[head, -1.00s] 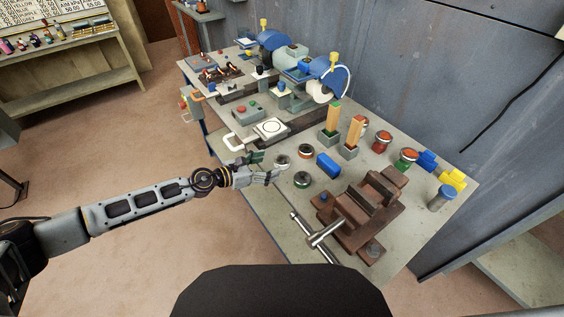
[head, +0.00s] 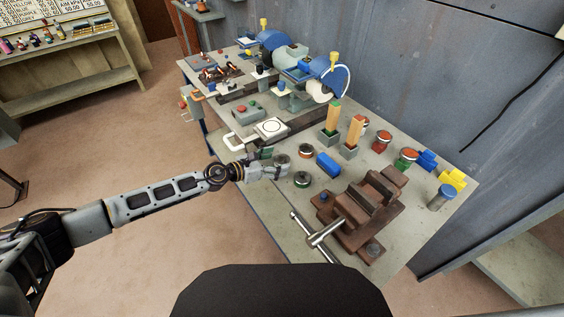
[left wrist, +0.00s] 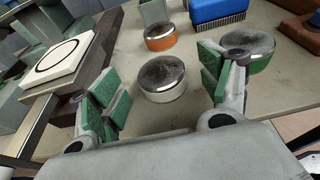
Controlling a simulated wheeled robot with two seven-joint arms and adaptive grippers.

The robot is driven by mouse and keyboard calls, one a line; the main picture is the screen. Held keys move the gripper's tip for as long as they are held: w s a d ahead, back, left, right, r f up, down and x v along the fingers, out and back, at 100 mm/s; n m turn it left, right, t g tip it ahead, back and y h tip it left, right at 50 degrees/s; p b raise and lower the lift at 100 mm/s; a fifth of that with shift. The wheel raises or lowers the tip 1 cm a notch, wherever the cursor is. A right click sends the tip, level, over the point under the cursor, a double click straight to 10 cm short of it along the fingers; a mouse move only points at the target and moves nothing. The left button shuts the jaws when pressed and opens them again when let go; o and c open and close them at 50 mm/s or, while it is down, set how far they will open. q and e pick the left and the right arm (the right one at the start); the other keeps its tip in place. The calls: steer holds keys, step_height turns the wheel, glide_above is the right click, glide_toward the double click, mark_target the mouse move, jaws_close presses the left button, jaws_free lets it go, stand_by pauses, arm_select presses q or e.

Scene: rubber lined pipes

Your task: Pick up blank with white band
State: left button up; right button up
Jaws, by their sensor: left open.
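The blank with the white band (left wrist: 162,80) is a short round disc with a dark, scuffed top. It stands on the bench between the spread green-padded fingers of my left gripper (left wrist: 158,88) in the left wrist view. The gripper is open, with a finger on each side and bench showing between. In the head view, the left gripper (head: 278,169) reaches in from the left at the bench edge, beside the white-band blank (head: 282,160), which it partly covers. My right gripper is not in view.
A green-band blank (left wrist: 258,50) stands close outside the right finger, and an orange-band blank (left wrist: 160,37) just behind. A blue brush (head: 328,164) lies nearby. A brown vise (head: 360,215) is to the right; a plate with a ring mark (head: 270,128) is behind.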

arm_select(q)
steer(key=shift+w+d+f, duration=0.1)
steer(key=shift+w+d, duration=0.15)
steer(key=shift+d, duration=0.1)
arm_select(e)
steer(key=shift+w, duration=0.35)
steer(key=shift+w, duration=0.1)
arm_select(q)
steer(key=c, duration=1.4)
arm_select(e)
steer(key=shift+s, duration=0.45)
steer(key=shift+r, duration=0.1)
